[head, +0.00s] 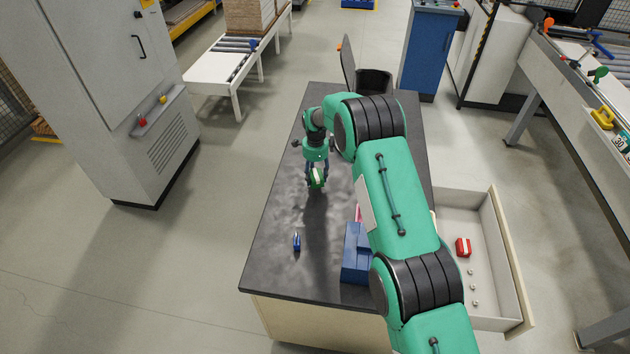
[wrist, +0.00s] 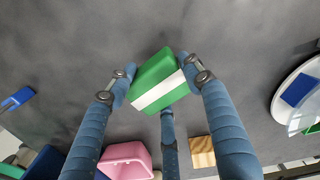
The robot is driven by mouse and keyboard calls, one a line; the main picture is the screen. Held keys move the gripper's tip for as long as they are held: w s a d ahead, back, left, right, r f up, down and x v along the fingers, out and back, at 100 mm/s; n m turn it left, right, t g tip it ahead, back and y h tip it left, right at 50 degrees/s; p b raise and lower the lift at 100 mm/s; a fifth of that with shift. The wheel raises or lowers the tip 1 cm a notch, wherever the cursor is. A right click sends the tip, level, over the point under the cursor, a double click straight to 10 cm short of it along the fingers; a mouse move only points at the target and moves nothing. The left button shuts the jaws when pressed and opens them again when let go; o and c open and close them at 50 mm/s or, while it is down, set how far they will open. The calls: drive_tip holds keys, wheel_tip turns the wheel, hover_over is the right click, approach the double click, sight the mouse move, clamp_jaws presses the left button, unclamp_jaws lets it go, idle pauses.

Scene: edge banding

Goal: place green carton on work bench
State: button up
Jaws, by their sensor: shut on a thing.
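The green carton (head: 317,178) with a white band is held at the end of my arm over the work bench (head: 268,255), which has a dark top. The wrist view shows the carton (wrist: 158,80) clasped between the blue fingers of my gripper (wrist: 158,84), tilted in the picture. A third finger shows below it. The bench top (wrist: 75,40) fills the background there. I cannot tell for sure whether the carton's underside touches the bench.
A small blue item (head: 297,242) and a blue box (head: 355,262) stand on the bench's near part. A pink container (wrist: 126,160), a wooden block (wrist: 203,152) and a white round dish (wrist: 283,112) lie around. An open drawer (head: 506,262) holds a red item (head: 463,247).

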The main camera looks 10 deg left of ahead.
sight(315, 180)
idle(0.4)
drive_tip(key=shift+w+a+f, duration=0.15)
drive_tip(key=shift+w+f, duration=0.1)
drive_tip(key=shift+w, duration=0.05)
drive_tip(key=shift+f, duration=1.55)
drive_tip(key=shift+f, duration=0.15)
drive_tip(key=o, duration=1.2)
drive_tip(key=shift+r, duration=0.2)
wheel_tip(315, 180, up, 12)
